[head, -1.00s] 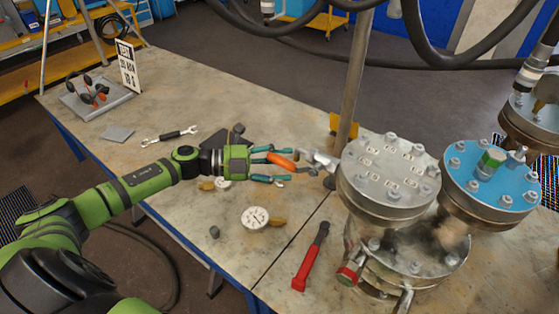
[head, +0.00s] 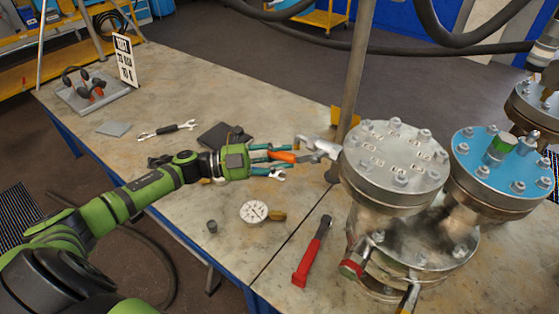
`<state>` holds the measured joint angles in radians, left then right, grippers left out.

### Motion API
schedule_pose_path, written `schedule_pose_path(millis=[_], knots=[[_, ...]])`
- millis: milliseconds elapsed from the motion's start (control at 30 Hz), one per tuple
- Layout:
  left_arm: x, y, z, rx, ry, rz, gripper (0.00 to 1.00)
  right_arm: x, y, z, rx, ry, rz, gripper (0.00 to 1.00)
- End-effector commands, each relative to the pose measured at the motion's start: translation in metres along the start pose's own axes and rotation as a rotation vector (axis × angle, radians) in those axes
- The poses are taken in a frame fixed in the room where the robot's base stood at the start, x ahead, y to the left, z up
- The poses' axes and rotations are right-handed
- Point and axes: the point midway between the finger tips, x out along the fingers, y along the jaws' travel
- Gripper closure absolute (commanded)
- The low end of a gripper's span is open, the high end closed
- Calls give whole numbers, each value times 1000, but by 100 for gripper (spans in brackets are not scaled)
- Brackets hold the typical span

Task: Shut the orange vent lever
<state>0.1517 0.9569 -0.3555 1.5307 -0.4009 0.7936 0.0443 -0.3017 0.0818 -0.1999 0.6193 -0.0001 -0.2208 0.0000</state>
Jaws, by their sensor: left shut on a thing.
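The orange vent lever (head: 284,156) points left from a silver valve (head: 318,147) on the side of the grey flanged vessel (head: 394,165). My left gripper (head: 276,160) comes in from the left, with its teal fingers on both sides of the lever. It is shut on the lever, and the fingers hide part of it. The lever lies nearly level in the picture, roughly in line with the valve body. My right gripper is not in view.
A blue-topped vessel (head: 503,158) stands to the right. A red-handled tool (head: 313,250), a dial gauge (head: 254,212), a dark pad (head: 220,135) and a wrench (head: 168,130) lie on the bench. A metal post (head: 354,80) rises behind the valve.

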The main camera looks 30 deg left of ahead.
Motion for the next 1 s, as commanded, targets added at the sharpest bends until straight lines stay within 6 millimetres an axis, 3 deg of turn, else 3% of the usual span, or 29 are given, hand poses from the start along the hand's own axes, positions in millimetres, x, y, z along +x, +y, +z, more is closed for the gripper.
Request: schedule_pose_path(millis=[33,100,400,1000], knots=[[1,10,3,-34,10,-39,100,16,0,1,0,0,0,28],[2,15,3,-80,23,-85,100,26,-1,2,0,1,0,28],[11,34,0,-278,79,-285,100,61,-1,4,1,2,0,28],[37,63,-19,-673,192,-678,100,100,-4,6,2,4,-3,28]])
